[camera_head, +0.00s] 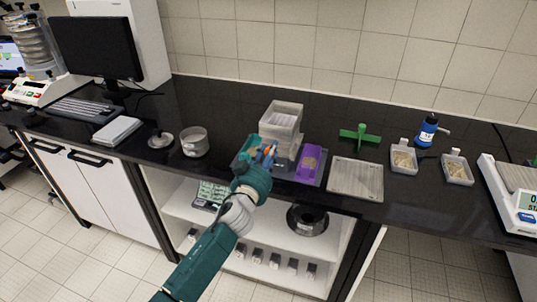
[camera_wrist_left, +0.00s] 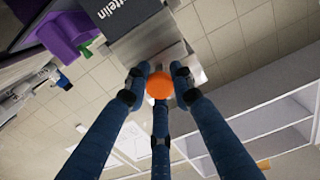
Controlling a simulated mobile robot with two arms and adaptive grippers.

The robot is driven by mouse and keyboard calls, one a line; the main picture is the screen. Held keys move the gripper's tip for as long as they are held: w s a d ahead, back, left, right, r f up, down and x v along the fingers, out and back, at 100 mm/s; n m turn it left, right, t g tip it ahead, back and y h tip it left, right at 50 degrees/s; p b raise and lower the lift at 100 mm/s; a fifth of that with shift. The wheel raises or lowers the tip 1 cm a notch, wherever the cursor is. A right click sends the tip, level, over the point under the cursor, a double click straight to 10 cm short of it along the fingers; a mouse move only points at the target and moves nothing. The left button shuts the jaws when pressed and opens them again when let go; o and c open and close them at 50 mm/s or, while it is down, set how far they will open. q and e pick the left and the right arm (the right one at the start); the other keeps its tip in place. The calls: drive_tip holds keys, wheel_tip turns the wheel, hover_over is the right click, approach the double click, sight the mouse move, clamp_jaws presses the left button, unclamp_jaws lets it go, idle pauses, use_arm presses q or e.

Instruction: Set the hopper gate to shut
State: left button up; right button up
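The hopper (camera_head: 281,118) is a pale grey block-like feeder on the dark bench, right of centre in the head view. My left gripper (camera_head: 264,155) is at the hopper's front. In the left wrist view its three blue fingers (camera_wrist_left: 160,80) close in around the knob and appear to touch its sides. The gate plate's position cannot be made out. My right gripper is not in view.
A metal sieve pan (camera_head: 194,141) sits to the left. Open shelves (camera_head: 180,205) lie below the bench edge.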

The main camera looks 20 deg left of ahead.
use_arm(q)
drive_tip(key=o, duration=0.3)
drive_tip(key=shift+w+r, duration=0.1)
drive_tip(key=shift+r, duration=0.35)
drive_tip(key=shift+o, duration=0.2)
drive_tip(key=shift+f, duration=0.15)
drive_tip(key=shift+f, duration=0.1)
drive_tip(key=s, duration=1.2)
drive_tip(key=shift+a, duration=0.2)
